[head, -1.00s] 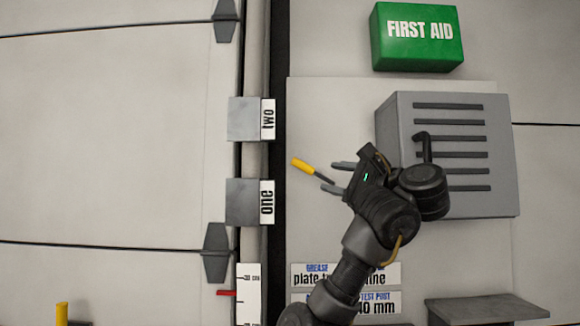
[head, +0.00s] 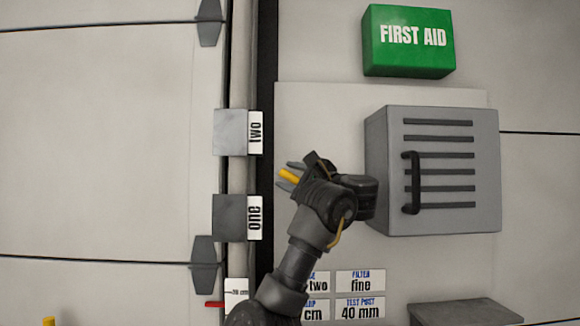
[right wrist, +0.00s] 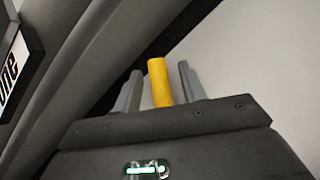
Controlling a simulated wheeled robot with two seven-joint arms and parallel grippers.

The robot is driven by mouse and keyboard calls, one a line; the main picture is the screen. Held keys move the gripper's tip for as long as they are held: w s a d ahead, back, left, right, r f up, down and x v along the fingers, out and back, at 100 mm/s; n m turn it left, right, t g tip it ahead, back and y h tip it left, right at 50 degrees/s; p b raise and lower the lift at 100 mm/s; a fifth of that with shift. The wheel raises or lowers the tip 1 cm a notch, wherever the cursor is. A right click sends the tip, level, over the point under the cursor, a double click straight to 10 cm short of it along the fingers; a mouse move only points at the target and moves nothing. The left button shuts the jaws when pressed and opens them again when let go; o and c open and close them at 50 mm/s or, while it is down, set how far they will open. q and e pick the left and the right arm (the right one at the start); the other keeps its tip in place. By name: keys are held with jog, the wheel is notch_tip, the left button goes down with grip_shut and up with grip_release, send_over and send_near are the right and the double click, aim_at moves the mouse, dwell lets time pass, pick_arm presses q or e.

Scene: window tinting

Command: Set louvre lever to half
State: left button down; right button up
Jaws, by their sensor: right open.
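The louvre lever has a yellow handle (head: 289,176), which shows between the two fingers of my right gripper (head: 285,177). In the right wrist view the yellow handle (right wrist: 159,83) stands upright between the grey fingers (right wrist: 161,88), with a small gap on each side. The right gripper is open and not clamped on it. The lever's dark rod and its pivot are hidden behind the gripper. My left gripper is not in view.
A grey slotted box (head: 487,170) with a dark handle (head: 411,183) juts out to the right. A green first aid box (head: 408,41) hangs above. Blocks labelled two (head: 231,132) and one (head: 230,217) sit left of the gripper. A ledge (head: 465,312) is at lower right.

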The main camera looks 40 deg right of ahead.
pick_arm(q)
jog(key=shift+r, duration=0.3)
pick_arm(e)
jog(key=shift+w, duration=0.4)
jog(key=shift+d, duration=0.1)
